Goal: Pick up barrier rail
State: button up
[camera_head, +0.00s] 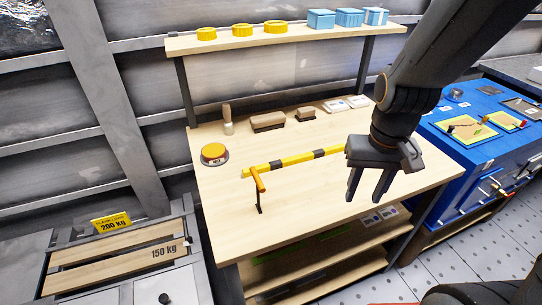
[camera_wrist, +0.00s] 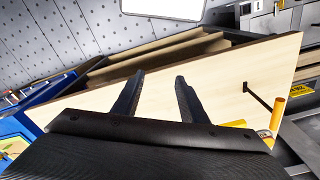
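The barrier rail (camera_head: 290,161), yellow with black bands, lies across the wooden workbench (camera_head: 230,215). An orange crosspiece (camera_head: 257,179) and a thin dark post (camera_head: 259,203) are at its left end. My gripper (camera_head: 364,198) hangs over the right part of the bench, in front of the rail's right part, which it partly hides. Its fingers point down, apart and empty. In the wrist view my gripper (camera_wrist: 160,77) has both fingers spread with bare wood between them. A yellow piece of the rail (camera_wrist: 237,124) shows behind the gripper body, beside an orange post (camera_wrist: 278,112).
A round yellow-topped button (camera_head: 214,152) stands at the bench's left. Brushes (camera_head: 268,122) and small white packs (camera_head: 345,104) line the back. A shelf (camera_head: 280,40) above holds yellow rings and blue boxes. A blue cabinet (camera_head: 455,170) stands at right. The bench's front is clear.

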jog(key=w+a+m, duration=0.4)
jog(key=w+m, duration=0.1)
jog(key=w, duration=0.6)
jog(key=m+g+y+p, duration=0.1)
jog(key=m+p, duration=0.1)
jog(key=m, duration=0.6)
send_near(297, 156)
jog(key=shift+s+d+f, duration=0.3)
jog(key=shift+s+d, duration=0.1)
jog(key=shift+d, duration=0.05)
jog(key=shift+w+a+f, duration=0.1)
jog(key=shift+f, duration=0.15)
jog(key=shift+w+a+f+p, duration=0.15)
jog(key=shift+f+p, duration=0.35)
jog(key=shift+f, duration=0.7)
jog(key=shift+s+a+f+p, duration=0.1)
jog(key=shift+a+f+p, duration=0.3)
jog(key=shift+f, duration=0.8)
jog(key=shift+w+a+f+p, duration=0.1)
jog(key=shift+f+p, duration=0.5)
jog(key=shift+f, duration=0.6)
jog(key=shift+c, duration=0.4)
grip_shut()
